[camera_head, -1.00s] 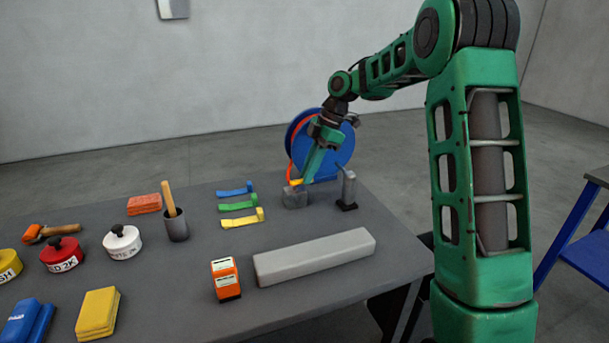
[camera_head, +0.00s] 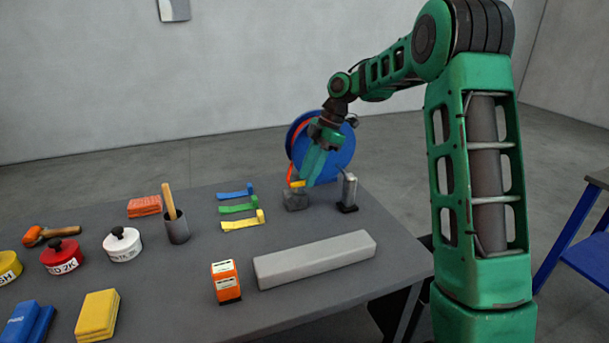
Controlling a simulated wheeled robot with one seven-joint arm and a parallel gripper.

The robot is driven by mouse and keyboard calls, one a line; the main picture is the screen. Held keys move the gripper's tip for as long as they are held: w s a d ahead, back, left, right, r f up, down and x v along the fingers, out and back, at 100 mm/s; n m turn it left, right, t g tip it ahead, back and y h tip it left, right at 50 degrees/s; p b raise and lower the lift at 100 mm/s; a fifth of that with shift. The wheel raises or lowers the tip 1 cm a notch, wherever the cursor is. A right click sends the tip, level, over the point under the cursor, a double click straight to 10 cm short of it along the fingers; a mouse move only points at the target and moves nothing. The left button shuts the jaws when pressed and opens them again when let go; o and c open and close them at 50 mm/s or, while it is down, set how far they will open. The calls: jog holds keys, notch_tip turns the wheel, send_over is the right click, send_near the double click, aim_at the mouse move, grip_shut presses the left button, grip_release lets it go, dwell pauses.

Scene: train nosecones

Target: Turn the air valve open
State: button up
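The air valve is a small grey block (camera_head: 295,199) near the far right edge of the table, with a yellow handle (camera_head: 297,184) on top. My gripper (camera_head: 308,180) reaches down from above, with its fingertips at the yellow handle. The fingers are small and overlap the handle in this view, so I cannot tell whether they are closed on it. The far side of the valve is hidden.
A grey upright piece on a black base (camera_head: 347,192) stands close to the right of the valve. A blue hose reel (camera_head: 335,150) is behind. Blue, green and yellow strips (camera_head: 242,222) lie to the left. A long grey bar (camera_head: 315,258) lies in front.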

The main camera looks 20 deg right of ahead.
jog(key=v, duration=1)
jog(key=shift+d+r, duration=0.25)
jog(key=shift+r, duration=0.05)
jog(key=s+d+f+m+h, duration=0.1)
jog(key=s+d+f+m, duration=0.1)
jog(key=s+m, duration=0.6)
jog(key=s+d+f+m+h, duration=0.1)
jog(key=s+d+f+m, duration=0.2)
jog(key=s, duration=1.7)
jog(key=s+d+f+m+h, duration=0.2)
jog(key=s+f+m, duration=0.4)
jog(key=s+m, duration=0.7)
jog(key=shift+s+d+m, duration=0.3)
jog(key=shift+s, duration=0.6)
